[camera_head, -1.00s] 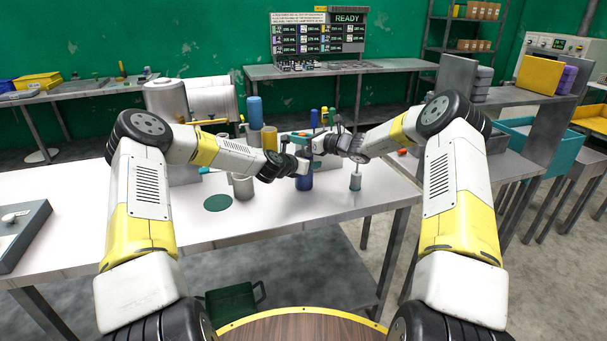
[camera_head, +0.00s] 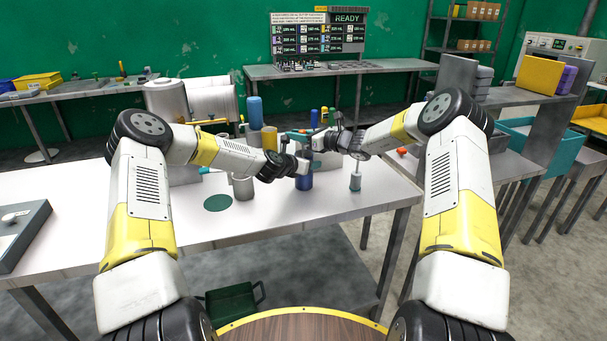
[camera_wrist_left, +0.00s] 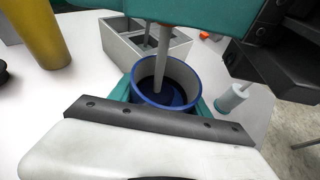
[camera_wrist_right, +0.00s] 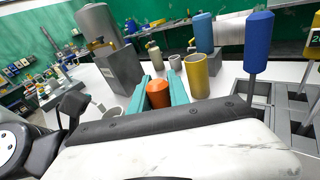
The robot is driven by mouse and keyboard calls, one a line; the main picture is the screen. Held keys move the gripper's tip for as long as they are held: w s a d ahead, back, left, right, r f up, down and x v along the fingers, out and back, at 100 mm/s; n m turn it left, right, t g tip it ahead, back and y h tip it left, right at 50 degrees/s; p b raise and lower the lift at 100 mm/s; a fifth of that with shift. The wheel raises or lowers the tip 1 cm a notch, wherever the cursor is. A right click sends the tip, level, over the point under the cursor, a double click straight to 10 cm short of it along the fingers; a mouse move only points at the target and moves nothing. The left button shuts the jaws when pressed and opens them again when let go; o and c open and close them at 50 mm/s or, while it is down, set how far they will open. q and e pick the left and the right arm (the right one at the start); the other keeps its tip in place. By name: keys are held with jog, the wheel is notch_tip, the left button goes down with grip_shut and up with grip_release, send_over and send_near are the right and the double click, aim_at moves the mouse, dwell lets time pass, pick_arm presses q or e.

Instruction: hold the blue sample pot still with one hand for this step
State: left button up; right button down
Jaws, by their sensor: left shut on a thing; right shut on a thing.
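The blue sample pot (camera_head: 305,183) stands upright near the middle of the white table. My left gripper (camera_head: 303,167) is shut around it, and its teal fingers flank the pot in the left wrist view (camera_wrist_left: 165,95). The pot's inside looks pale above a dark blue bottom. A grey rod (camera_wrist_left: 163,55) reaches down into it. My right gripper (camera_head: 316,141) is above the pot, its teal fingers shut on an orange-topped tool (camera_wrist_right: 158,92). The rod appears to belong to this tool; their join is hidden by the fingers.
A pale blue tool (camera_head: 356,181) stands right of the pot. A grey mug (camera_head: 243,187) and green disc (camera_head: 218,203) lie left. A yellow cylinder (camera_head: 269,140) and grey divided box (camera_wrist_left: 145,42) stand behind.

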notch_tip(320, 180, up, 12)
dwell(0.8)
jog(key=shift+f, duration=0.15)
pick_arm(q)
jog(key=o, duration=1.7)
